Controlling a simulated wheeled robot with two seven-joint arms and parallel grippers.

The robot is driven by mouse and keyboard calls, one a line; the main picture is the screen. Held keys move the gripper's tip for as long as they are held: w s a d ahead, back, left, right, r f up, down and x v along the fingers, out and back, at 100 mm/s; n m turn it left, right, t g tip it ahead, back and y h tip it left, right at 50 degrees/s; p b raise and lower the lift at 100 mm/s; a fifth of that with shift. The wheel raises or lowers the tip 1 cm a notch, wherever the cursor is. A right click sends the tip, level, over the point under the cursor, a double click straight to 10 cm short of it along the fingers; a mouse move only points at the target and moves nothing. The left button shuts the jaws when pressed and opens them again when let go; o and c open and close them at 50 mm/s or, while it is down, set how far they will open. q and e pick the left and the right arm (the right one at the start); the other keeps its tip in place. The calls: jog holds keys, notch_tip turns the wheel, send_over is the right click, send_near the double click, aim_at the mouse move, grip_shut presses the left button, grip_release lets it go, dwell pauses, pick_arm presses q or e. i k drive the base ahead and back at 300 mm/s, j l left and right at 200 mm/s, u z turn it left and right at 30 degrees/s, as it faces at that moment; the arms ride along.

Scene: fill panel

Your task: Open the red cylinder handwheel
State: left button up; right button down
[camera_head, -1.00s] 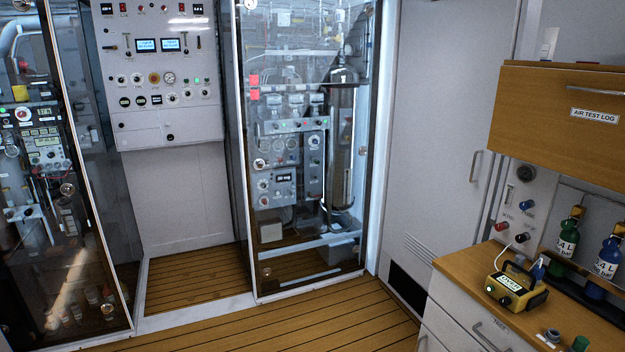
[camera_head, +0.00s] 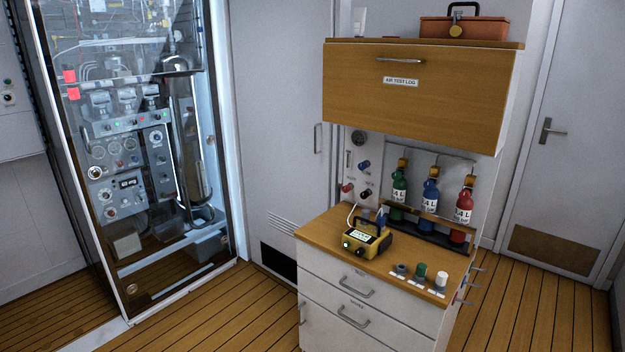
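The red cylinder (camera_head: 463,206) stands upright at the right end of a rack on the wooden counter, beside a blue cylinder (camera_head: 429,196) and a green cylinder (camera_head: 399,189). Each has a white label and a brass-coloured top. The red cylinder's handwheel is too small to make out clearly. Neither of my grippers is in view.
The counter (camera_head: 325,238) holds a yellow meter (camera_head: 367,242) and several small caps near its front right. A wooden cabinet marked AIR TEST LOG (camera_head: 420,98) hangs above. A glass cabinet (camera_head: 130,160) stands at left. Wooden floor (camera_head: 240,310) is clear in front.

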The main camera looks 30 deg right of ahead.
aim_at(464, 194)
jog(key=z, duration=1.8)
